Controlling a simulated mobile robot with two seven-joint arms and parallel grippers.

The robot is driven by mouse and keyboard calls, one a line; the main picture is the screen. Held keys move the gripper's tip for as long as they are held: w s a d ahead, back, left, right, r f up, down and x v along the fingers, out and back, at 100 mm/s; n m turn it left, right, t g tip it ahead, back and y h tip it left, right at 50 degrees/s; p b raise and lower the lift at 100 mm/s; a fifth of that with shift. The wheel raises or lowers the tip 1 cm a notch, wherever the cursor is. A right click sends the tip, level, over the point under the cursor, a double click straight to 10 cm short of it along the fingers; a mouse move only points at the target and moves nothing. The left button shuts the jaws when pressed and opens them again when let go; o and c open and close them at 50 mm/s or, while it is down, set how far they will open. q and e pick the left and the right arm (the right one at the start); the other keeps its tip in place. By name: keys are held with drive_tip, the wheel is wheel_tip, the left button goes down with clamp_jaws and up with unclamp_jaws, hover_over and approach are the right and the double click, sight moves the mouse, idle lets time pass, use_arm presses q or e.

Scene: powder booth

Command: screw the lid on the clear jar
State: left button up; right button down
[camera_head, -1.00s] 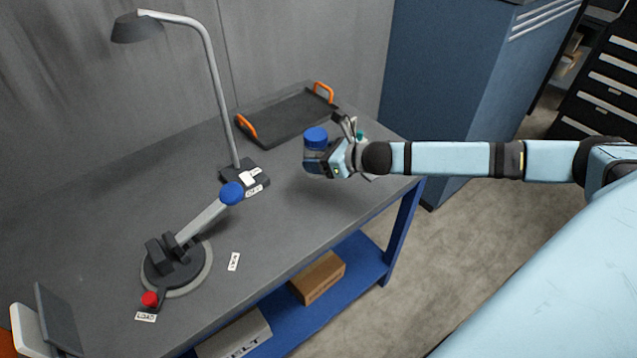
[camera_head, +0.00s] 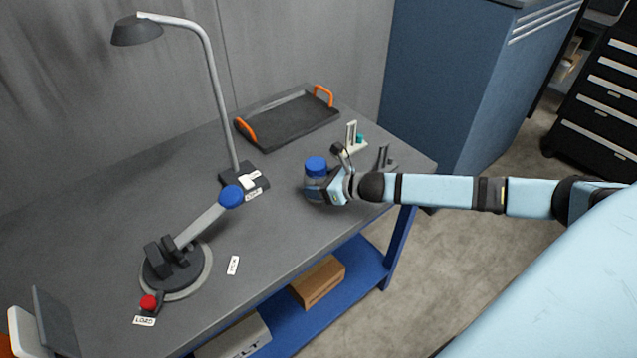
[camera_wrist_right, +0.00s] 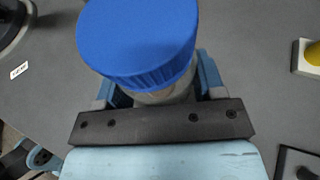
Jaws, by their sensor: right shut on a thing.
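The clear jar (camera_head: 313,184) carries a blue ribbed lid (camera_head: 316,165) on top. It stands upright on or just above the grey table (camera_head: 270,225); I cannot tell whether its base touches. My right gripper (camera_head: 327,188) is shut around the jar below the lid. In the right wrist view the blue lid (camera_wrist_right: 138,40) fills the upper middle and hides most of the jar (camera_wrist_right: 165,96), which shows between the fingers (camera_wrist_right: 160,97). How tightly the lid sits cannot be told. My left gripper is not in view.
A round-based device with a blue-tipped lever (camera_head: 203,222) and a red button (camera_head: 149,302) stands at front left. A desk lamp (camera_head: 205,70) and a black tray with orange handles (camera_head: 290,122) are behind. Small stands (camera_head: 353,140) are right of the tray. The table's middle is clear.

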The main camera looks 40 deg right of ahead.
drive_tip(key=shift+c, duration=1)
unclamp_jaws()
drive_tip(key=shift+r, duration=0.15)
drive_tip(key=b+v, duration=0.1)
drive_tip(key=v, duration=0.9)
drive_tip(key=shift+s+d, duration=0.2)
drive_tip(key=shift+s, duration=0.1)
drive_tip(key=shift+s+d+r, duration=0.25)
drive_tip(key=shift+s+r, duration=0.15)
drive_tip(key=shift+s, duration=0.1)
